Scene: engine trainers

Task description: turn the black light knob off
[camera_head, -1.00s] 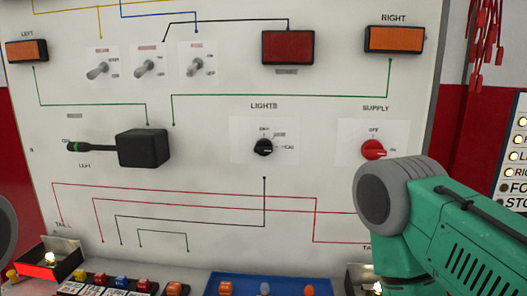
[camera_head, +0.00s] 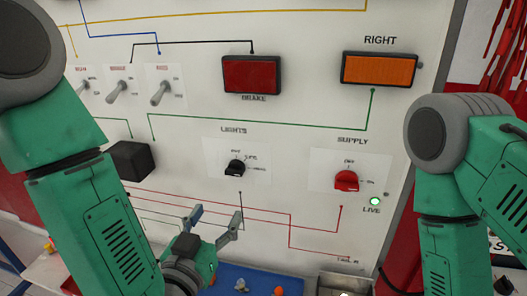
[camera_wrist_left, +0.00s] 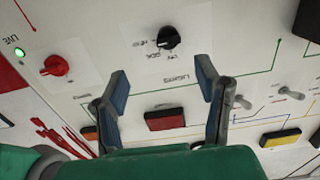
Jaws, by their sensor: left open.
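The black light knob (camera_head: 235,168) sits on a white plate under the word LIGHTS on the upright panel. It also shows in the wrist view (camera_wrist_left: 168,37), where the panel appears upside down. Its exact setting is too small to read. My left gripper (camera_head: 216,216) is open and empty, in front of the panel and below the knob in the head view. In the wrist view the two fingertips (camera_wrist_left: 163,76) are spread wide, with the knob beyond the gap between them, apart from both. My right arm stands at the right; its gripper is out of view.
The red supply knob (camera_head: 346,181) is right of the light knob, above a lit green LIVE lamp (camera_head: 375,201). Toggle switches (camera_head: 160,92) and a black box (camera_head: 131,160) are to the left. A blue tray (camera_head: 255,279) lies below the panel.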

